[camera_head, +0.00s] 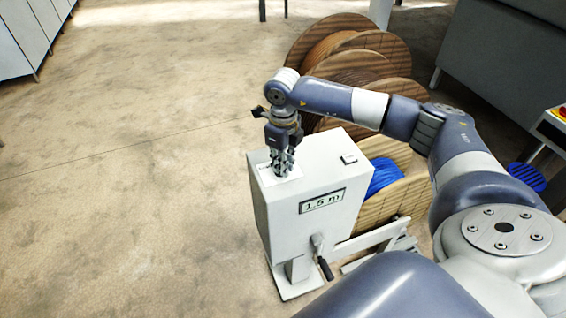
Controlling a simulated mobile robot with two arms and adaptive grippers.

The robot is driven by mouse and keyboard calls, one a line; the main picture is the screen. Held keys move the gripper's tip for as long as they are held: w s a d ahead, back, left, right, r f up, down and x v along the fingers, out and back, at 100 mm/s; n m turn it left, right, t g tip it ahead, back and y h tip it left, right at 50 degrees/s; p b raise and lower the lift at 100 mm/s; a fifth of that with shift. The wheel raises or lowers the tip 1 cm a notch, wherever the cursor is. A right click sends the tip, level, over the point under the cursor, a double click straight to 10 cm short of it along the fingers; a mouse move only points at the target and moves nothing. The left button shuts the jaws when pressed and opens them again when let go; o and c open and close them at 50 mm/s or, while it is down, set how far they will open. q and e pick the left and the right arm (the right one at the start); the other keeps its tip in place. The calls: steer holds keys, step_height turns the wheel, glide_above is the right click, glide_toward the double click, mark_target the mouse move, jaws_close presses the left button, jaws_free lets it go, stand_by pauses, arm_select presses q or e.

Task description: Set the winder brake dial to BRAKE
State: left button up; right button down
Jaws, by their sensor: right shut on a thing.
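A pale grey winder cabinet (277,224) stands on the floor in the middle of the head view, with a "1.5 m" display (322,201) on its front. My right gripper (281,172) points down at the left part of the cabinet's top, over a white plate (292,179). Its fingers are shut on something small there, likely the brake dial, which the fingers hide. I cannot read the dial's markings or its setting. My left gripper is not in view.
A crank handle (325,268) sticks out low on the cabinet's front. A small switch (348,160) sits on its top right. Wooden cable reels (384,205) stand behind and right, one with blue cable (383,176). The floor at left is clear.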

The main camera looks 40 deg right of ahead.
steer(key=shift+m, duration=0.3)
steer(key=shift+a+f+m+b, duration=0.1)
steer(key=shift+m+b, duration=0.7)
steer(key=shift+m, duration=0.2)
steer(key=m+b, duration=0.1)
steer(key=m, duration=0.3)
steer(key=shift+a+m+b, duration=0.2)
steer(key=shift+m+b, duration=0.1)
steer(key=shift+b, duration=0.05)
steer(key=m+b, duration=0.1)
steer(key=m, duration=0.2)
steer(key=shift+w+a, duration=0.1)
steer(key=shift+w+m, duration=0.1)
steer(key=shift+m, duration=1.8)
steer(key=shift+r, duration=0.2)
steer(key=c, duration=1.7)
jaws_free()
steer(key=shift+a, duration=0.1)
steer(key=shift+o, duration=0.2)
